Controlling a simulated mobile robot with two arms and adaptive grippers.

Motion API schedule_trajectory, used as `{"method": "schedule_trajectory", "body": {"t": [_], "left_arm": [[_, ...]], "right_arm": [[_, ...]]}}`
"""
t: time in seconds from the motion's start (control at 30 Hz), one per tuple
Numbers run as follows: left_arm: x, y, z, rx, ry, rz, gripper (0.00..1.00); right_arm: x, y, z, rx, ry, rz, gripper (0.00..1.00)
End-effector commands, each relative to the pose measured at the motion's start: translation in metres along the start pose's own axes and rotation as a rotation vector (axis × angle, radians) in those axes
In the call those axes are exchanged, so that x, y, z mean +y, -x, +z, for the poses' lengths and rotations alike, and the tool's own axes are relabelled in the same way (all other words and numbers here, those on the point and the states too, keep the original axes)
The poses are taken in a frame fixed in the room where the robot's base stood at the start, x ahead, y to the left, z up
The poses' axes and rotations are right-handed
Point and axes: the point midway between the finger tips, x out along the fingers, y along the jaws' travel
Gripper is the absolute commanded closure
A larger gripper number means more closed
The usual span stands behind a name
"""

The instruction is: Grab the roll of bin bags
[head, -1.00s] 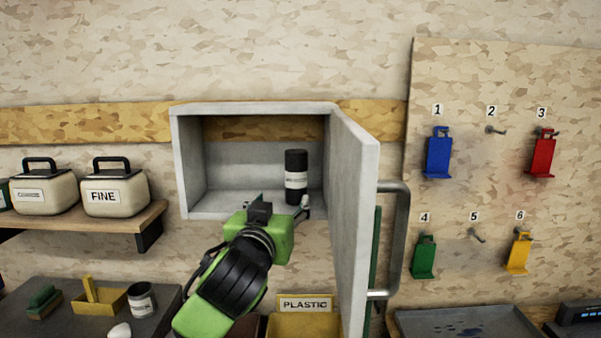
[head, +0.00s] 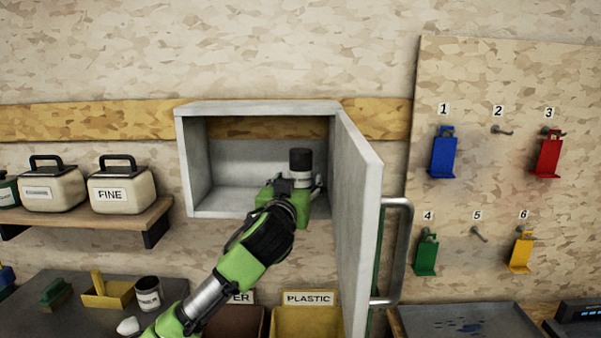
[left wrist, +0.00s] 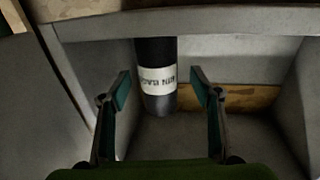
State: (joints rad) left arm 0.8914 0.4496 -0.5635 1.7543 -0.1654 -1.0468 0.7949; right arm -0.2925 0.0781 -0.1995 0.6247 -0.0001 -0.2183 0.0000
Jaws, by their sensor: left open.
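The roll of bin bags (head: 300,161) is a black cylinder with a white label, standing upright inside the open wall cabinet (head: 196,165). My left gripper (head: 296,186) reaches into the cabinet in front of the roll and hides its lower part in the head view. In the left wrist view the roll (left wrist: 157,80) shows between the two fingers of my open left gripper (left wrist: 161,88), with a gap on each side. The label reads upside down there. My right gripper is in neither view.
The cabinet door (head: 358,220) stands open at the right, its metal handle (head: 398,250) sticking out. A shelf (head: 95,217) with lidded containers is at the left. Below are a PLASTIC bin (head: 308,322) and a dark bench with small items. Coloured holders hang at the right.

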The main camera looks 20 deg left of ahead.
Motion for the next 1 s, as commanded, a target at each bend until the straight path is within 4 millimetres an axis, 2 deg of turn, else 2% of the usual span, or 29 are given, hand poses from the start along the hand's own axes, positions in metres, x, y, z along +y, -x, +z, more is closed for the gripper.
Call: {"method": "schedule_trajectory", "body": {"t": [0.07, 0.23, 0.57, 0.7, 0.77, 1.0], "left_arm": [[0.002, -0.011, -0.005, -0.002, -0.002, -0.001, 0.42], [0.002, -0.028, -0.002, -0.001, -0.001, -0.002, 0.42], [0.002, -0.033, 0.000, 0.000, 0.000, -0.001, 0.42], [0.002, -0.032, 0.000, 0.000, 0.000, -0.001, 0.78], [0.002, -0.032, 0.000, -0.001, 0.000, -0.001, 0.91], [0.002, -0.032, -0.002, 0.002, 0.000, -0.001, 0.91]], "right_arm": [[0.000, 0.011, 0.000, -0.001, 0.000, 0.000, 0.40], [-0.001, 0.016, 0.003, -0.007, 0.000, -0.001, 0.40], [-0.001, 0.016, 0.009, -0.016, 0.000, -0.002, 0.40], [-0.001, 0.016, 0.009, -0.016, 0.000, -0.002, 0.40], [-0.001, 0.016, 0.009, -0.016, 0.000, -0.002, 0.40], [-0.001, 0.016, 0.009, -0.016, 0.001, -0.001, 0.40]]}}
